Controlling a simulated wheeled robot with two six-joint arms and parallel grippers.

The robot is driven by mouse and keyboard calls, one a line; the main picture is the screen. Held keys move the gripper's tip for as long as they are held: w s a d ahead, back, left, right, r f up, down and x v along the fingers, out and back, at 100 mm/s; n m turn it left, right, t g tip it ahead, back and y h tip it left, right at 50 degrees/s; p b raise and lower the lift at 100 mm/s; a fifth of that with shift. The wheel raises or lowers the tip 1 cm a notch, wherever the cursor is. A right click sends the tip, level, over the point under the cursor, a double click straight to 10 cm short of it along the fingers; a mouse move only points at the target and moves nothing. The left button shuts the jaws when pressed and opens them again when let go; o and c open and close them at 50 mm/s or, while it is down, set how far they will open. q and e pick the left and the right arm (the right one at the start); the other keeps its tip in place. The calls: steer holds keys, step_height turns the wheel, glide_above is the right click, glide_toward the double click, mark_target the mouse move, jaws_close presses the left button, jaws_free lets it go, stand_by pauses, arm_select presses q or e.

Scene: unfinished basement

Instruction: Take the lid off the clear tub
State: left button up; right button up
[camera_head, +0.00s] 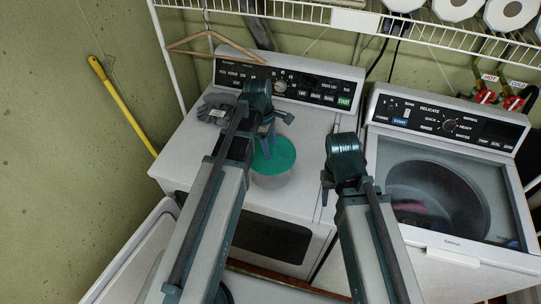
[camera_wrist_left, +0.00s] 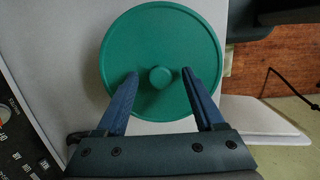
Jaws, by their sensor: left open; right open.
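The clear tub (camera_head: 272,182) stands upright on top of the left machine. Its green round lid (camera_head: 284,158) is on it and also fills the middle of the left wrist view (camera_wrist_left: 160,35), with a small round knob (camera_wrist_left: 160,77) at its centre. My left gripper (camera_head: 268,143) is over the lid, pointing down and open. In the left wrist view its blue fingers (camera_wrist_left: 159,80) are on either side of the knob, with gaps between. My left arm hides part of the lid and tub. My right gripper (camera_head: 326,190) is open and empty, right of the tub and apart from it.
The left machine's top (camera_head: 188,145) has free room left of the tub. A grey cloth-like item (camera_head: 215,108) lies near its control panel (camera_head: 315,88). A washer (camera_head: 450,185) with a clear lid stands right. A wire shelf (camera_head: 290,12) with a hanger (camera_head: 215,42) is above.

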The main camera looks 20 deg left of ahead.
arm_select(q)
steer(key=shift+c, duration=0.3)
jaws_close()
steer(key=shift+r, duration=0.1)
arm_select(e)
steer(key=shift+r, duration=0.1)
